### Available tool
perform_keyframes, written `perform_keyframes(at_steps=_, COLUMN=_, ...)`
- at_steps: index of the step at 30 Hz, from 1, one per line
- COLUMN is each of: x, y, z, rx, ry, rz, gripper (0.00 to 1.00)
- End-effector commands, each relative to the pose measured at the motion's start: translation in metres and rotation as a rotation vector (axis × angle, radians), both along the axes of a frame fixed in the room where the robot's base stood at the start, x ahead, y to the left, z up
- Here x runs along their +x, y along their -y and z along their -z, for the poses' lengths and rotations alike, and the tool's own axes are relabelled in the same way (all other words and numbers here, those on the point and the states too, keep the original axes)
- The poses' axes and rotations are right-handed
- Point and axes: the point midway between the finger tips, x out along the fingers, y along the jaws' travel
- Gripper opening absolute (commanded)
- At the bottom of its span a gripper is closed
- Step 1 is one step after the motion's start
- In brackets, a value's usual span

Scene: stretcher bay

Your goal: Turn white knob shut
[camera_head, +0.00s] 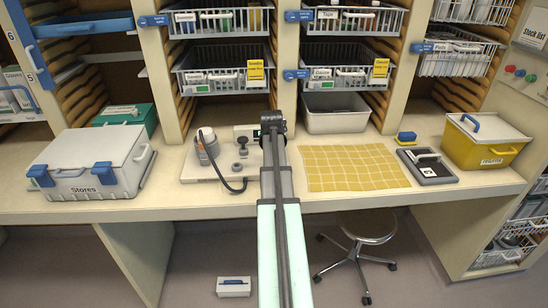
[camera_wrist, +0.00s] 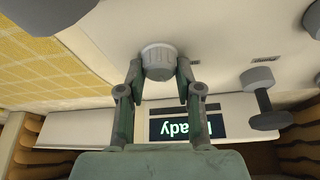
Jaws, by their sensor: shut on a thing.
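The white knob (camera_wrist: 160,58) is a ribbed, pale cap in the upper middle of the wrist view, on a light panel. My gripper (camera_wrist: 158,80) is shut on it, with one finger against each side. In the head view my own arm hides the knob and my fingertips. A dark display (camera_wrist: 187,125) reading "Ready", upside down in the wrist view, lies just beyond the knob. Which way the knob is turned cannot be told.
A grey knob-like post (camera_wrist: 262,98) stands right of my fingers. On the counter are a Stores box (camera_head: 92,165), a corded device (camera_head: 207,147), a yellow mat (camera_head: 350,168), a dark tray (camera_head: 430,168) and a yellow bin (camera_head: 485,145). Wire baskets (camera_head: 228,80) hang above.

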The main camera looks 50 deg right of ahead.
Motion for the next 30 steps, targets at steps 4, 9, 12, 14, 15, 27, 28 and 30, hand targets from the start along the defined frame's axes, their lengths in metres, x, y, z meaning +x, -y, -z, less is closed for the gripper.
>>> perform_keyframes(at_steps=4, x=-0.0010, y=0.0005, z=0.0008, rx=0.001, ry=0.000, rz=-0.137, gripper=0.00)
perform_keyframes(at_steps=9, x=-0.0011, y=0.0010, z=0.0010, rx=0.001, ry=-0.001, rz=-0.295, gripper=0.00)
perform_keyframes(at_steps=12, x=-0.0007, y=0.0007, z=0.0011, rx=0.003, ry=-0.001, rz=-0.381, gripper=0.00)
perform_keyframes(at_steps=14, x=-0.0007, y=0.0010, z=0.0011, rx=0.002, ry=-0.002, rz=-0.429, gripper=0.00)
perform_keyframes(at_steps=15, x=-0.0007, y=0.0010, z=0.0011, rx=0.001, ry=-0.001, rz=-0.458, gripper=0.00)
perform_keyframes(at_steps=27, x=-0.0006, y=0.0004, z=0.0009, rx=0.001, ry=-0.002, rz=-0.646, gripper=0.00)
perform_keyframes(at_steps=28, x=-0.0006, y=0.0003, z=0.0009, rx=0.001, ry=-0.003, rz=-0.652, gripper=0.00)
perform_keyframes(at_steps=30, x=-0.0008, y=0.0002, z=0.0010, rx=0.002, ry=-0.003, rz=-0.662, gripper=0.00)
